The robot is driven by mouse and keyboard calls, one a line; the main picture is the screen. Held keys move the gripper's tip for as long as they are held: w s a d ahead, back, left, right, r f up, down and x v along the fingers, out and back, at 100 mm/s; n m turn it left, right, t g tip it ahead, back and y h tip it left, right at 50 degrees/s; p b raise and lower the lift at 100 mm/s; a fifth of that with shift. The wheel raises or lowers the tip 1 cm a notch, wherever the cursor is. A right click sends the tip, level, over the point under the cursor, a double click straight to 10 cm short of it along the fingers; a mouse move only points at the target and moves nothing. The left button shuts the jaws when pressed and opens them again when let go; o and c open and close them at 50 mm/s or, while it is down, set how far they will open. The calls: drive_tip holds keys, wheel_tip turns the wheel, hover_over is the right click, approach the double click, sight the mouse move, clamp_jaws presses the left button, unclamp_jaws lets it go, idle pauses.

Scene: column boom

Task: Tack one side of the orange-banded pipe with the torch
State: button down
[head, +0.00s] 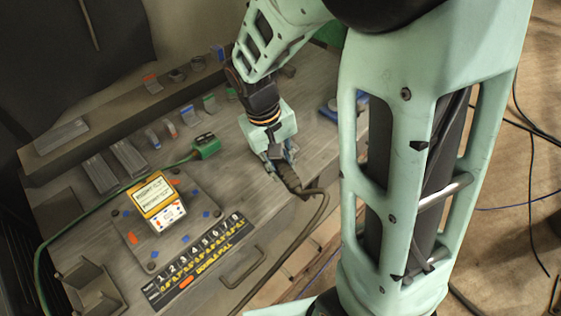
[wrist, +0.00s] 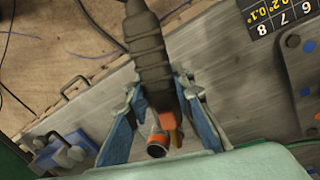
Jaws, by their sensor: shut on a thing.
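My gripper (head: 279,164) is over the right part of the grey bench, shut on the torch. In the wrist view, my gripper's blue fingers (wrist: 162,108) are on both sides of the torch (wrist: 148,55). The torch has a ribbed black handle, an orange collar and a short metal nozzle (wrist: 157,146) near the palm side. Its dark handle also shows in the head view (head: 292,182). Small colour-marked pieces stand in a row on the bench. One has a red-orange band (head: 171,128). An orange-marked piece (head: 151,83) sits on the back ledge. I cannot tell which is the task's pipe.
A green clamp (head: 205,147) with a green cable lies left of my gripper. A plate (head: 185,232) carries a yellow-framed display (head: 154,195). A numbered black strip (head: 195,262) lies in front. Blue hardware (wrist: 70,148) is at the right end. The torch cable trails over the bench front.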

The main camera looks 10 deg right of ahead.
drive_tip(key=shift+s+r+p, duration=0.4)
drive_tip(key=shift+r+p, duration=0.65)
drive_tip(key=shift+r, duration=0.35)
drive_tip(key=shift+s+r+p, duration=0.45)
drive_tip(key=shift+r+p, duration=0.65)
drive_tip(key=shift+r, duration=0.35)
drive_tip(key=shift+s+r+p, duration=0.4)
drive_tip(key=shift+r+p, duration=0.65)
drive_tip(key=shift+r, duration=0.35)
drive_tip(key=shift+f, duration=0.15)
